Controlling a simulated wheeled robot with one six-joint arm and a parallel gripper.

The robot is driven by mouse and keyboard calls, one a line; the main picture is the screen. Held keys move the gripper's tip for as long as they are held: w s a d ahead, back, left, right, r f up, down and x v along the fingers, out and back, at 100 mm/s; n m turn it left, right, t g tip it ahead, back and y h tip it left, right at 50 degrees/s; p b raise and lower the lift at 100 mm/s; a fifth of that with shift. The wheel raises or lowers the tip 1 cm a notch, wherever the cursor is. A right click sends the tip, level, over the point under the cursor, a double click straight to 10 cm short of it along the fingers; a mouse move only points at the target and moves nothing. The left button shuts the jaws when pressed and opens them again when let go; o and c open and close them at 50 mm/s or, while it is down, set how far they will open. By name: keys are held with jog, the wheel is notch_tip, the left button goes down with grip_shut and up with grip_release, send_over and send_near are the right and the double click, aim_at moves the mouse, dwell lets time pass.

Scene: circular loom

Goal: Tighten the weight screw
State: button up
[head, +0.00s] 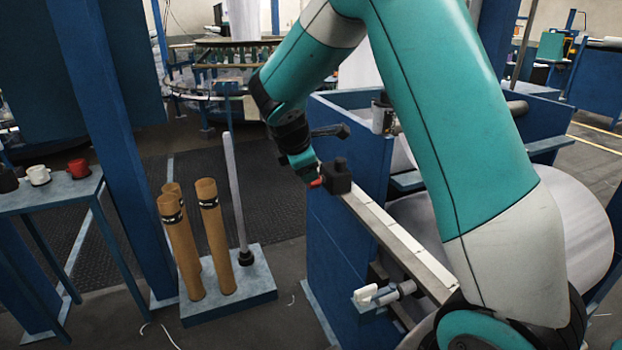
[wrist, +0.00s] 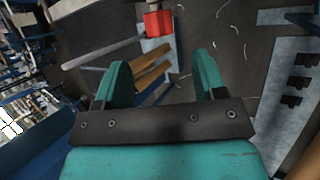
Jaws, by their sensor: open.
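A small red piece (head: 316,183), likely the weight screw, sticks out from the left side of a dark block (head: 338,178) that looks like the weight. My gripper (head: 302,162) is just above and left of the red piece in the head view. In the wrist view my gripper (wrist: 162,60) is open and empty. The red piece (wrist: 158,24) lies ahead of the gap between its fingers, apart from them. Its far side is hidden.
The blue machine frame (head: 345,200) stands close below my arm, with a large white roll (head: 585,225) behind. Brown tubes (head: 180,245) and a pale rod (head: 236,195) stand on a floor plate at left. Cups (head: 76,168) sit on a blue table.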

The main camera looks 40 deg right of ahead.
aim_at(311, 188)
jog(key=x, duration=0.8)
jog(key=shift+d+f+p, duration=0.1)
jog(key=shift+f+p, duration=0.15)
jog(key=shift+p, duration=0.15)
jog(key=c, duration=0.9)
